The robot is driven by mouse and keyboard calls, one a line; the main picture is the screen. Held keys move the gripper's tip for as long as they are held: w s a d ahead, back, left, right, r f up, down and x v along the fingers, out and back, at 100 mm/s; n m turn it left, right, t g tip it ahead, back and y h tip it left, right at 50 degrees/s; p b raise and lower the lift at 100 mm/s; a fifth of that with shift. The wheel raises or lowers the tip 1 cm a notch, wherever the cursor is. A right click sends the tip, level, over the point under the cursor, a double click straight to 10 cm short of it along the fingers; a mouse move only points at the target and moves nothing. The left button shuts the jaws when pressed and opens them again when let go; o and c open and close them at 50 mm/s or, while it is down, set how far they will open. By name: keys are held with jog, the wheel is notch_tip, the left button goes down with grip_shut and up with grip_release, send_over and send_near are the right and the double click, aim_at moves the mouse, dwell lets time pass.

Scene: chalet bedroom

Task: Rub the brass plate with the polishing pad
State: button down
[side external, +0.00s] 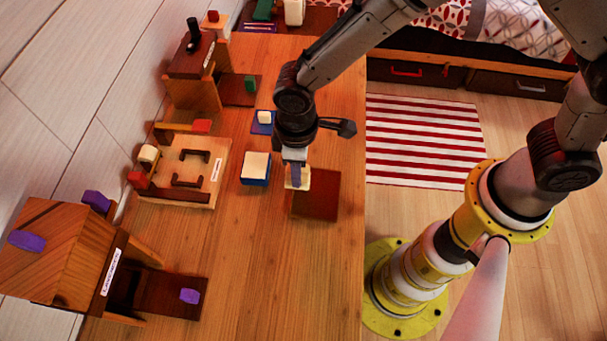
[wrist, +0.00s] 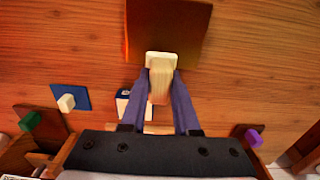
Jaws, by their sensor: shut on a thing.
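A dark reddish-brown square plate (side external: 317,204), the only thing here that looks like the brass plate, lies flat on the wooden table. It also shows at the top of the wrist view (wrist: 190,30). My gripper (side external: 297,174) is shut on a cream block, which I take for the polishing pad (side external: 303,184). In the wrist view the pad (wrist: 160,84) sits between the two blue-grey fingers of my gripper (wrist: 162,74). The pad's end overlaps the plate's near edge in that view. I cannot tell whether it touches the plate.
Left of my gripper stand a blue box with a cream top (side external: 256,166) and a small cream block on a blue mat (side external: 264,117). Wooden stands (side external: 190,170) line the wall side. The table (side external: 265,270) is clear in front of the plate.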

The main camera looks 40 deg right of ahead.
jog(key=shift+r, duration=2.7)
